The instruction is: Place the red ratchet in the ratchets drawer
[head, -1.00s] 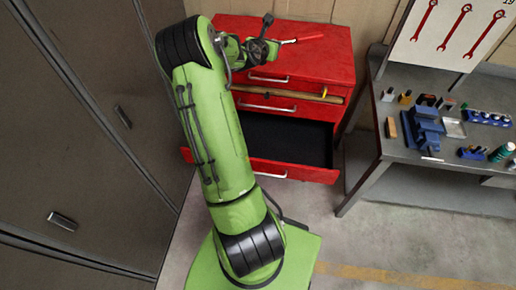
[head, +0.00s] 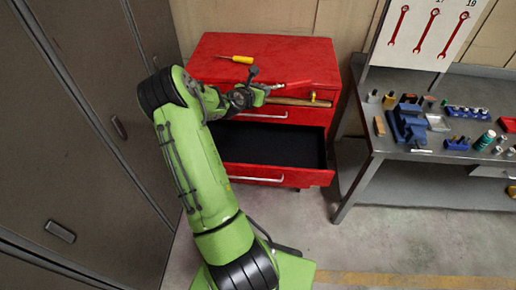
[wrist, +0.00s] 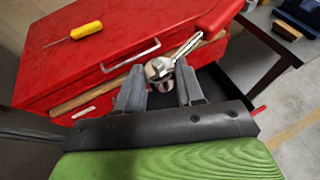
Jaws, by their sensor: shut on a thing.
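The red ratchet has a silver head and shaft (wrist: 187,47) and a red handle; in the head view its handle (head: 292,84) points right. My gripper (head: 250,92) is shut on the ratchet near its head, as the wrist view (wrist: 160,78) also shows. It holds the ratchet in front of the red cabinet (head: 310,60), at about the height of its upper drawers and above the open lower drawer (head: 275,150). That drawer is pulled out, with a dark, empty-looking inside; my arm hides its left part. No drawer label is readable.
A yellow screwdriver (head: 236,59) lies on the cabinet top. A grey workbench (head: 365,150) with a blue vise (head: 408,123) stands at the right. Tall dark lockers (head: 90,130) stand at the left.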

